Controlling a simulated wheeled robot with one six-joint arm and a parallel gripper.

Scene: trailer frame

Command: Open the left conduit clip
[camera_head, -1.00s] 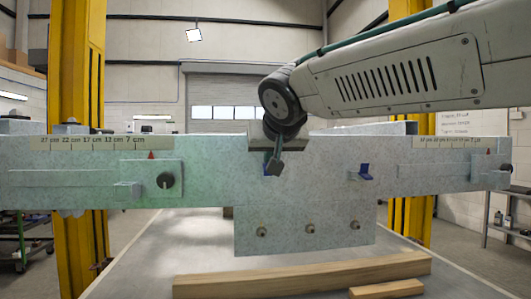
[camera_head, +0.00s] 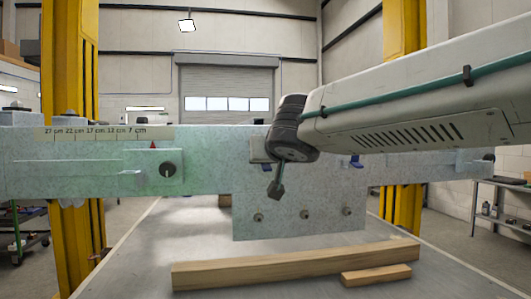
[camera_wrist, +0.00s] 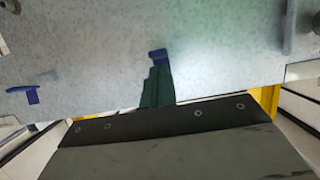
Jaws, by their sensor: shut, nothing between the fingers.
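My gripper (camera_head: 275,190) hangs from the arm in front of the grey plate, just below the left conduit clip. In the wrist view its narrow dark green fingers (camera_wrist: 158,72) are shut with nothing between them. The left conduit clip (camera_wrist: 158,53) is a small blue part at the fingertips there; I cannot tell whether they touch. In the head view my arm mostly hides this clip, and its open or shut state is unclear. The right conduit clip (camera_head: 356,161) is blue and shows partly below my arm; it is also at the left of the wrist view (camera_wrist: 23,93).
A grey beam (camera_head: 60,155) with a round dark knob (camera_head: 168,170) runs left of the clips. Several bolts (camera_head: 304,214) stick out low on the plate. Wooden bars (camera_head: 290,265) lie on the table below. Yellow posts (camera_head: 70,60) stand behind the beam.

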